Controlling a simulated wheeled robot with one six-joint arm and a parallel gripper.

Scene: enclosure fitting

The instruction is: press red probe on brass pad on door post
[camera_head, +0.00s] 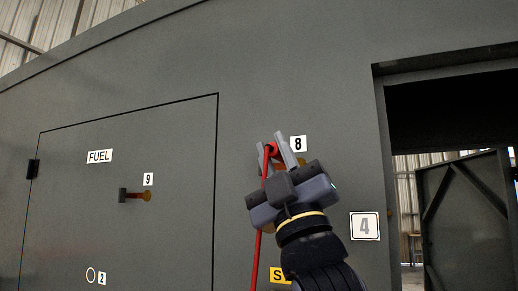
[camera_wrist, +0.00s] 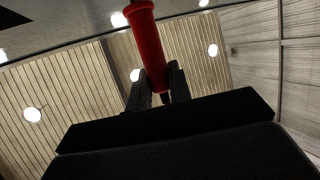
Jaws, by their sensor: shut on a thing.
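My gripper (camera_head: 277,150) is raised in front of the grey enclosure wall, just left of the label 8, with its fingers pointing up. It is shut on the red probe (camera_head: 270,151), and a red lead hangs down from it past my wrist. In the wrist view the red probe (camera_wrist: 148,45) stands up between the two dark fingers, slightly tilted. A small brass-coloured part (camera_head: 304,161) shows partly hidden behind the gripper, below the label 8. I cannot tell whether it is the brass pad, or whether the probe touches anything. The door post (camera_head: 385,190) edges the opening on the right.
A closed FUEL door (camera_head: 120,230) with a handle (camera_head: 132,196) at label 9 is on the left. An open dark doorway (camera_head: 450,110) with a swung-out door (camera_head: 465,215) is at the right.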

